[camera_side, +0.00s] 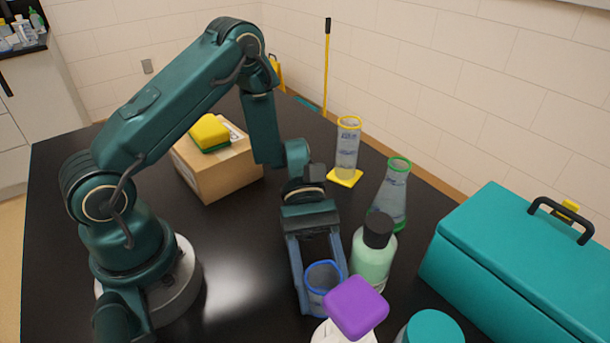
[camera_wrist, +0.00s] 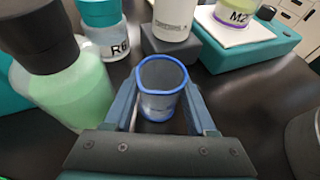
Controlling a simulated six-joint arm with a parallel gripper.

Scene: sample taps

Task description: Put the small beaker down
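The small beaker (camera_side: 322,279) is clear with a blue rim. It is upright between the fingers of my gripper (camera_side: 322,283), which points down at the front middle of the black table. In the wrist view the beaker (camera_wrist: 161,104) sits between both fingertips of my gripper (camera_wrist: 162,104), which appear to touch its sides. My gripper looks shut on it. The beaker's base is partly hidden by the purple-topped bottle in the side view, and I cannot tell whether it touches the table.
A green bottle with a black cap (camera_side: 373,260) stands close right of the beaker. The purple-topped bottle (camera_side: 356,308) is just in front. A flask (camera_side: 391,196), a cylinder (camera_side: 347,155) and a teal case (camera_side: 520,255) are further right or back. Bare table (camera_side: 240,270) lies to the left.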

